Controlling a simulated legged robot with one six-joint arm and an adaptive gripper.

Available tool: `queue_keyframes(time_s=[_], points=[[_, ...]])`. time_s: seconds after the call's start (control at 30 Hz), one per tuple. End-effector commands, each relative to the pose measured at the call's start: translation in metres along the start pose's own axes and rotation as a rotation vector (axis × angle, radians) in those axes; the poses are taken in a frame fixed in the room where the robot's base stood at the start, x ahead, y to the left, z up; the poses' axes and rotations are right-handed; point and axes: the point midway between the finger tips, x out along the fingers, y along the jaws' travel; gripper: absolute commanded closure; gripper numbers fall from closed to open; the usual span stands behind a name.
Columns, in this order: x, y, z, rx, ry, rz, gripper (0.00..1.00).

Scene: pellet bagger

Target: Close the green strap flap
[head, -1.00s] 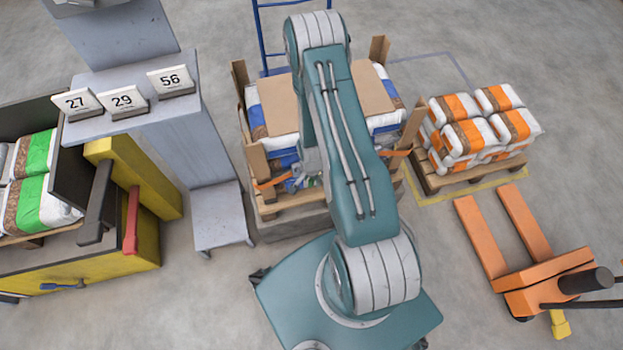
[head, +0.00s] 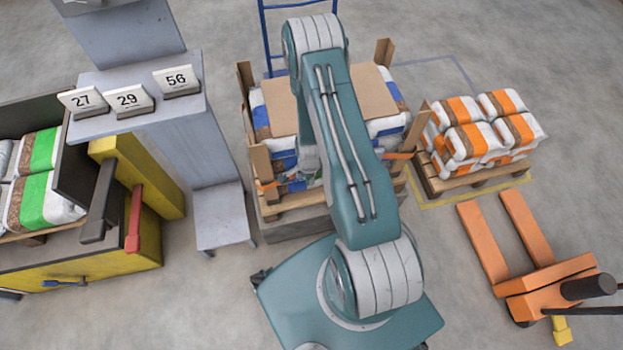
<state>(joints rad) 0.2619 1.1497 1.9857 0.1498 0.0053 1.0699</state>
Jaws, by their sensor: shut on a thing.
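I cannot make out a green strap flap in the head view. A strapped load of blue, white and brown bags (head: 391,124) stands on a wooden pallet (head: 272,211) behind my arm, with a brown sheet (head: 376,92) on top. An orange strap shows at its front left (head: 266,185) and front right (head: 399,155).
A grey column with number cards (head: 128,99) and a yellow-and-black machine (head: 127,221) with green-striped bags (head: 43,198) stand at left. Orange-striped bags (head: 468,139) on a pallet and an orange pallet jack (head: 541,270) are at right. Open floor lies between.

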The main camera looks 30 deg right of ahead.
Motion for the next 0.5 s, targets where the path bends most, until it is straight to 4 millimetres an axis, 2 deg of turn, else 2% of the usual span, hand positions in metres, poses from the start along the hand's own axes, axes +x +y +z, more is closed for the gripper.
queue_keyframes(time_s=[0.23,0.27,0.3,0.33,0.5], points=[[0.0011,0.001,0.0014,-0.002,-0.001,0.003,1.0],[0.0011,0.0011,0.0014,-0.002,-0.001,0.003,0.76],[0.0012,0.0011,0.0014,-0.002,-0.001,0.004,0.58],[0.0011,0.0011,0.0014,-0.002,-0.001,0.004,0.46],[0.0003,0.0002,0.0007,-0.002,0.0,0.001,0.46]])
